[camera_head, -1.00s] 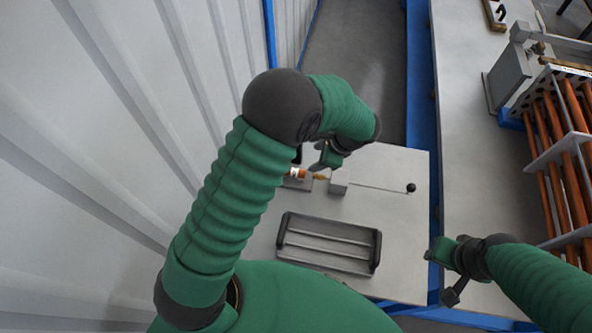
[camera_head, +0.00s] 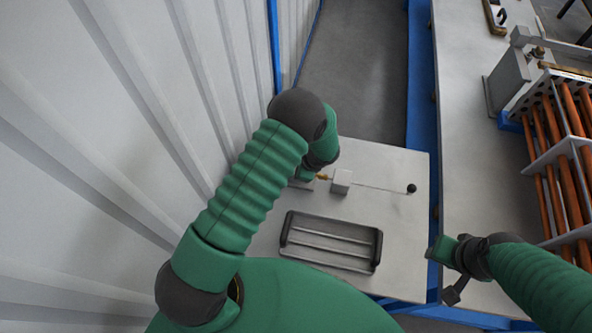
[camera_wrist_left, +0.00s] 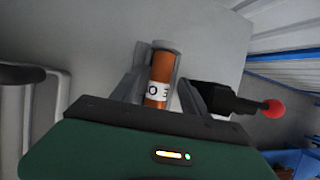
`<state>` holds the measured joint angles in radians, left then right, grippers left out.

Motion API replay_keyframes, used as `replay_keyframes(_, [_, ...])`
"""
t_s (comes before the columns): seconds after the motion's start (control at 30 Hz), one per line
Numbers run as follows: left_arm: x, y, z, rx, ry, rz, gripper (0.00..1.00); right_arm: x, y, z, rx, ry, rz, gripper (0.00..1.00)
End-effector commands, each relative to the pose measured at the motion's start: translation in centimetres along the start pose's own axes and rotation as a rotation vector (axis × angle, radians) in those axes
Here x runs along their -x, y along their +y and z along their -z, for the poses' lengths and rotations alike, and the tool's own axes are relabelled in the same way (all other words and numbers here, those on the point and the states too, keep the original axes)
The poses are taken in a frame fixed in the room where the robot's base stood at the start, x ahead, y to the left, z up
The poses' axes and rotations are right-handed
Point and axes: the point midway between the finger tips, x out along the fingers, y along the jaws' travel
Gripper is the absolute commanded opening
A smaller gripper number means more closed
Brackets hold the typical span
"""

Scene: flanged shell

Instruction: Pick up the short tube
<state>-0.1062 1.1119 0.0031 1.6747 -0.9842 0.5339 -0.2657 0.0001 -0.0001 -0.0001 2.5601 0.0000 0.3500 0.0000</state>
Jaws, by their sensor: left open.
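The short tube (camera_wrist_left: 159,82) is orange-brown with a white label. In the left wrist view it lies in a grey cradle (camera_wrist_left: 172,62), between the fingers of my left gripper (camera_wrist_left: 160,88). The fingers are open, one on each side of the tube, and I cannot tell whether they touch it.
A black part with a red knob (camera_wrist_left: 272,108) is close right of the gripper. A dark tray (camera_head: 331,242) lies nearer. A rack of long tubes (camera_head: 562,150) stands right.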

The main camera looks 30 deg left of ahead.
Motion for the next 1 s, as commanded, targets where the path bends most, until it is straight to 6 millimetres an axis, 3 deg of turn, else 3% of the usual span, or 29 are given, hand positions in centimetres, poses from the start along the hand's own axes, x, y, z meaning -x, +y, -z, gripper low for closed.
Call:
replay_keyframes(0.07, [0.01,0.03,-0.01,0.000,0.000,0.000,0.53,-0.03,-0.01,-0.01,0.000,0.000,0.000,0.37])
replay_keyframes(0.47, [0.05,0.04,-0.06,0.001,-0.001,0.000,0.01,-0.03,0.00,-0.01,0.000,0.000,0.000,0.37])
replay_keyframes(1.0, [0.88,0.10,0.25,0.000,-0.001,0.002,0.00,-0.28,0.00,-0.07,0.000,0.000,0.000,0.37])
